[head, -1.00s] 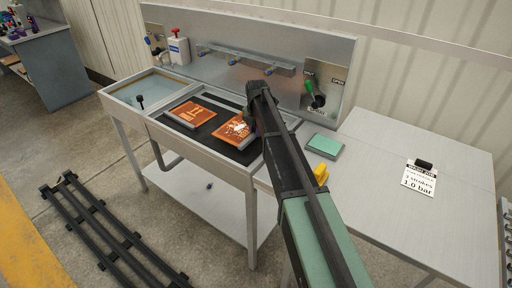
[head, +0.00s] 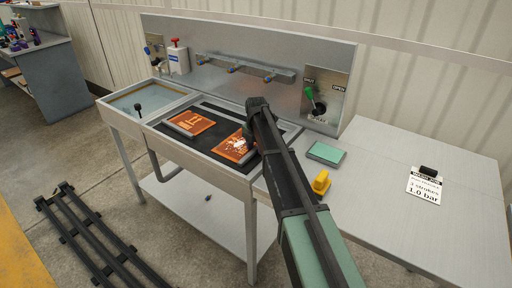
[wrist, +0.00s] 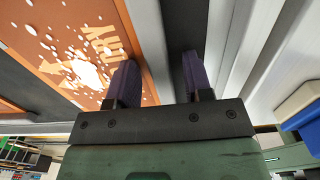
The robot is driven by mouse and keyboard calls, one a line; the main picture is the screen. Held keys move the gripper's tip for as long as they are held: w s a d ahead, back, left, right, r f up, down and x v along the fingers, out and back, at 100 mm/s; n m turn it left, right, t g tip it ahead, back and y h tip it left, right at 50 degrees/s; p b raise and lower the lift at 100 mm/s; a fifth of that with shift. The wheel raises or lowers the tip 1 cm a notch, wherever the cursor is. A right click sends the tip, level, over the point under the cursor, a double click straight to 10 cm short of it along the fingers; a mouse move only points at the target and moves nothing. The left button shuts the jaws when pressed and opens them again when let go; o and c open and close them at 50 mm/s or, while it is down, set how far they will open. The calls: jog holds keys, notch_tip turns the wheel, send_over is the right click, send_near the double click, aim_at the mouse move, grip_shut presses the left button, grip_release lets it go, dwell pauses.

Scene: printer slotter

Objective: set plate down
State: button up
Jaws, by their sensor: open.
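Two orange plates with pale print lie on the black bed of the metal bench. The left plate (head: 190,122) is whole in the head view. The right plate (head: 234,147) has white splashes and is partly covered by my arm. My gripper (wrist: 160,85) is open at the right plate's edge. In the wrist view the splashed plate (wrist: 60,25) fills the upper left. A grey strip along its edge (wrist: 147,35) shows between the two dark fingers. The left finger overlaps the plate in the picture; whether either finger touches it, I cannot tell.
A green block (head: 326,154) and a yellow object (head: 321,182) sit on the side table (head: 390,200). A panel with a green-handled valve (head: 316,105) stands behind. A red-topped bottle (head: 178,58) is at the back left. The side table's middle is clear.

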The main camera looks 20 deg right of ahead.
notch_tip(320, 180, up, 13)
jog(key=p, duration=1.3)
jog(key=s+a+m, duration=0.3)
jog(key=s+m, duration=1)
jog(key=s, duration=0.3)
jog(key=s+a+m, duration=0.2)
jog(key=s+m, duration=1.1)
jog(key=s, duration=0.4)
jog(key=shift+a+f+b, duration=0.3)
jog(key=shift+a+f, duration=0.05)
jog(key=shift+a, duration=0.05)
